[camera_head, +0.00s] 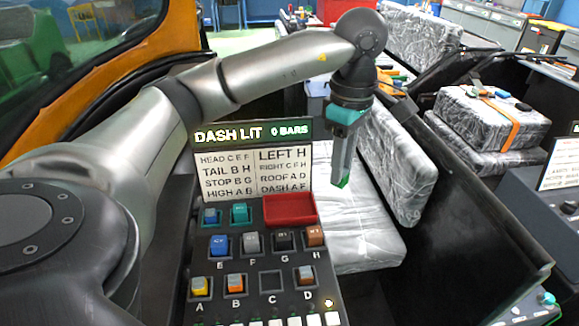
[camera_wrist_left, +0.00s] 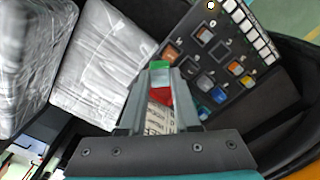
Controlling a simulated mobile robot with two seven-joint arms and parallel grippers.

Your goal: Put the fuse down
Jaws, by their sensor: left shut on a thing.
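My left gripper (camera_head: 342,172) points down in the head view, to the right of the fuse panel and above the grey wrapped seat. It is shut on a small green fuse (camera_head: 343,182), whose end shows at the fingertips; the fuse also shows in the left wrist view (camera_wrist_left: 159,67). The red tray (camera_head: 290,222) sits on the panel, left of and below the gripper in the head view, and looks empty. The fuse panel (camera_head: 270,262) has lettered slots holding several coloured fuses. Slot C (camera_head: 271,281) is empty. My right gripper is not in view.
A sign (camera_head: 254,172) behind the panel reads "DASH LIT 0 BARS" above a list of letters. Grey wrapped seats (camera_head: 352,235) lie behind and right of the panel. A dark side wall (camera_head: 470,215) stands at the right.

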